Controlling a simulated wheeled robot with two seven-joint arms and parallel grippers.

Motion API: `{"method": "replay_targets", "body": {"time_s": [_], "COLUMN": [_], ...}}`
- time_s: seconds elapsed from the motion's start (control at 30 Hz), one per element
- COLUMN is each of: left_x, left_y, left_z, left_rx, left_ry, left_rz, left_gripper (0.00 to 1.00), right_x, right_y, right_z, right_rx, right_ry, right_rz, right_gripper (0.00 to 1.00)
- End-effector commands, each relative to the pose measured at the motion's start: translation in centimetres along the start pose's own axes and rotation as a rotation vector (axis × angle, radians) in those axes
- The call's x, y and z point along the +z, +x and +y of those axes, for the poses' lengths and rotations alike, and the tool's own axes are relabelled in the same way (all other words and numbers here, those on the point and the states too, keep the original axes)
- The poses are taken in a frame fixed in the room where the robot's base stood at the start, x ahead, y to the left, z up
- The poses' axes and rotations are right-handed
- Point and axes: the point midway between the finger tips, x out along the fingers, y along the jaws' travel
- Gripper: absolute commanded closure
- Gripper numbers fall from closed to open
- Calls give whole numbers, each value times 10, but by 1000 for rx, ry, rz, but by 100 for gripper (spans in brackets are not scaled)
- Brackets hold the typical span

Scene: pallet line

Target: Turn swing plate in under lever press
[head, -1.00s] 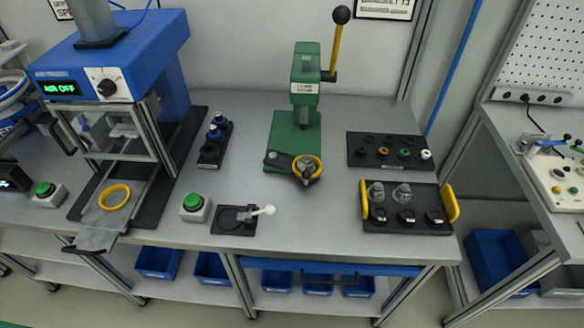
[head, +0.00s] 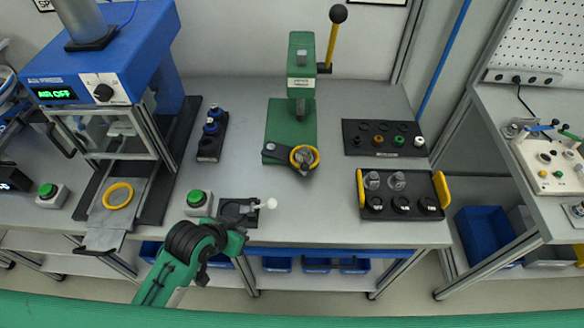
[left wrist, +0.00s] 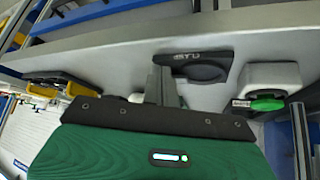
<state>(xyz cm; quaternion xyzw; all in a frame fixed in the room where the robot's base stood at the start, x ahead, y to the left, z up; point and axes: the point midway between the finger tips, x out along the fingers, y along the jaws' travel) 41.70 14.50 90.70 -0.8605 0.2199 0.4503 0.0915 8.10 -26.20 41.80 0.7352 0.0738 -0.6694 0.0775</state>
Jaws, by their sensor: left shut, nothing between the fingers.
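The green lever press (head: 301,85) stands at the back middle of the table, its yellow lever (head: 332,45) with a black knob raised. The dark swing plate (head: 279,153) reaches from its pivot at the left of the press base to the front right. A yellow ring (head: 317,160) with a grey metal part (head: 304,156) inside sits at its end, in front of the ram rather than under it. My left gripper shows in the left wrist view (left wrist: 163,88), shut and empty, near the table's front edge. In the head view its fingers are hard to make out. My right gripper is not in view.
A black fixture with a white-knobbed handle (head: 238,212) and a green button box (head: 198,202) stand near the front edge. A yellow-handled tray (head: 402,207) and a black parts rack (head: 383,138) stand right of the press. A blue press (head: 105,65) stands left.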

Motion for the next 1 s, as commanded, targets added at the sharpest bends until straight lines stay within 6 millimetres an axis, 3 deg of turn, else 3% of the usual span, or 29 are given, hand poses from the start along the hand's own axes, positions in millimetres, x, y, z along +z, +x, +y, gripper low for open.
{"method": "replay_targets", "body": {"time_s": [0.2,0.4,0.57,0.77,1.0], "left_x": [-62,-109,-126,-133,-141], "left_y": [4,3,2,6,38], "left_z": [6,7,5,5,13], "left_rx": [79,148,177,188,188], "left_ry": [123,223,259,267,264], "left_rz": [116,195,222,228,228], "left_gripper": [100,100,100,100,100], "right_x": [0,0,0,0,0], "right_y": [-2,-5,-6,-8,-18], "right_z": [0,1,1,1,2], "right_rx": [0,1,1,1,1], "right_ry": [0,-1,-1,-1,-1], "right_rz": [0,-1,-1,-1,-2], "right_gripper": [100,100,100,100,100]}}
